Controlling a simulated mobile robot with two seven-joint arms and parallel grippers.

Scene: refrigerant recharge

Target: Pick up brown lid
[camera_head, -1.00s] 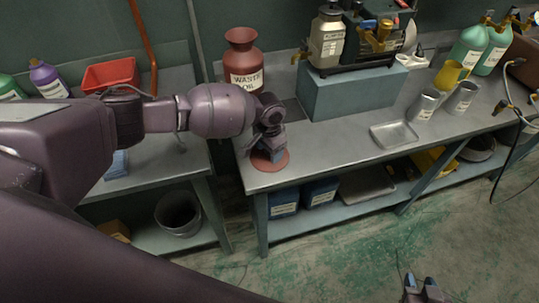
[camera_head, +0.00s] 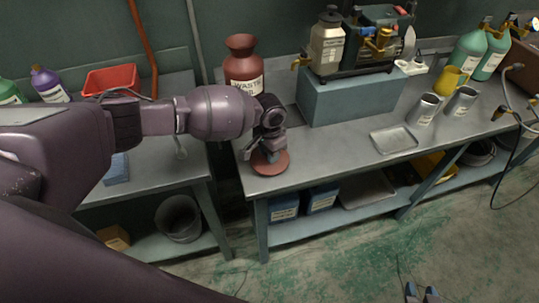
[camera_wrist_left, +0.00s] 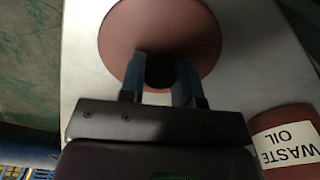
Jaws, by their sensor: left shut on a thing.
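The brown lid (camera_head: 281,165) is a reddish-brown disc at the near left corner of the grey workbench. In the left wrist view the lid (camera_wrist_left: 185,30) fills the top middle, with a dark round knob (camera_wrist_left: 160,74) at its centre. My left gripper (camera_head: 268,156) is over the lid, pointing down. In the left wrist view its two fingers (camera_wrist_left: 160,78) are on either side of the knob, shut on it. I cannot tell whether the lid still touches the bench. My right gripper (camera_head: 421,293) shows only its fingertips at the bottom edge, apart and empty.
The brown waste oil jar (camera_head: 243,62) stands just behind my left gripper; its label also shows in the left wrist view (camera_wrist_left: 290,145). A blue-grey box (camera_head: 350,97) with equipment is to the right. A shallow metal tray (camera_head: 393,140) and metal cups (camera_head: 426,109) stand farther right.

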